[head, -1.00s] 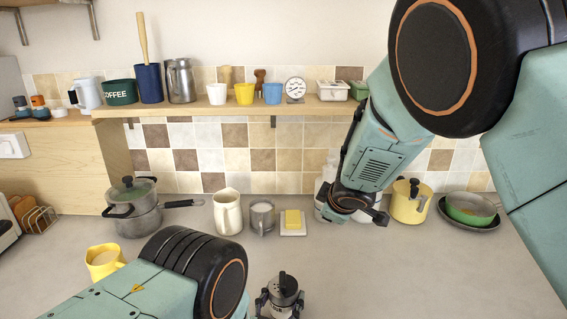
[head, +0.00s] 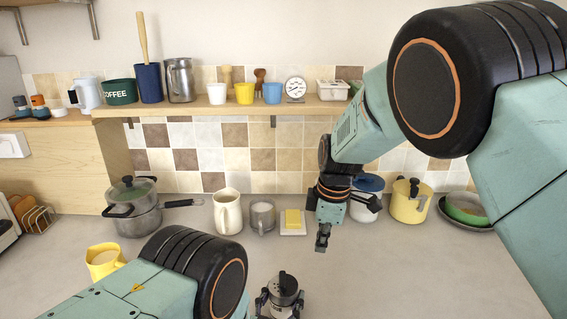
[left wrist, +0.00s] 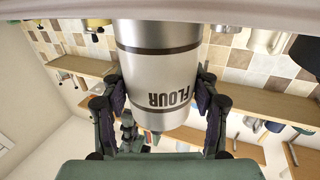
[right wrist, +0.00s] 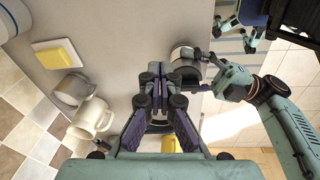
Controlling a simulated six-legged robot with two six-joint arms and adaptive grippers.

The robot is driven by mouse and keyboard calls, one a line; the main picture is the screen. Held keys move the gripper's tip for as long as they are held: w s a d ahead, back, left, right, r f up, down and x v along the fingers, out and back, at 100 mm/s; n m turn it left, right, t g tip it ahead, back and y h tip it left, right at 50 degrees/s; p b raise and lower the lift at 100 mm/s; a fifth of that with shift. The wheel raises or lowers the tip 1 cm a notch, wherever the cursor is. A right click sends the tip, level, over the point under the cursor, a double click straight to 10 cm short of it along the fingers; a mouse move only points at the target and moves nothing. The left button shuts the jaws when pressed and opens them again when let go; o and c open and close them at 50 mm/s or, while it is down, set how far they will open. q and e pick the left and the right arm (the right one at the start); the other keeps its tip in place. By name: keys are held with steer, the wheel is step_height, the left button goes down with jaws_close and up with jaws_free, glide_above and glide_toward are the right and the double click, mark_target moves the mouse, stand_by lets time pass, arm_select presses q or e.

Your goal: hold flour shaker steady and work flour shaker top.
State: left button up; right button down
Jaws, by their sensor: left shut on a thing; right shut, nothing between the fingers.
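The flour shaker (head: 285,287) stands upright at the bottom centre of the head view, with a dark perforated top; its lower body is cut off. My left gripper (head: 281,303) is shut around its body. The left wrist view shows the silver and white shaker (left wrist: 158,65), lettered FLOUR, between the two fingers of my left gripper (left wrist: 158,100). My right gripper (head: 322,248) is shut and empty, up and to the right of the shaker, apart from it in the head view. In the right wrist view its closed fingertips (right wrist: 158,72) appear just left of the shaker (right wrist: 185,58).
At the back of the counter stand a cream jug (head: 228,212), a grey mug (head: 262,216), butter on a dish (head: 292,222) and a yellow canister (head: 410,202). A yellow mug (head: 104,260) stands at left. The counter between butter and shaker is clear.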

mark_target(283, 281)
steer(key=s+a+f+n+g+y, duration=0.1)
steer(key=a+f+y, duration=0.1)
steer(key=a+f, duration=0.2)
steer(key=shift+s+f+n, duration=0.15)
steer(key=shift+f+n, duration=0.15)
steer(key=shift+f, duration=0.75)
steer(key=shift+s+a, duration=0.3)
steer(key=shift+a, duration=0.2)
stand_by(0.9)
steer(key=shift+s+d, duration=0.15)
steer(key=shift+s, duration=0.45)
steer(key=shift+s, duration=0.6)
stand_by(0.8)
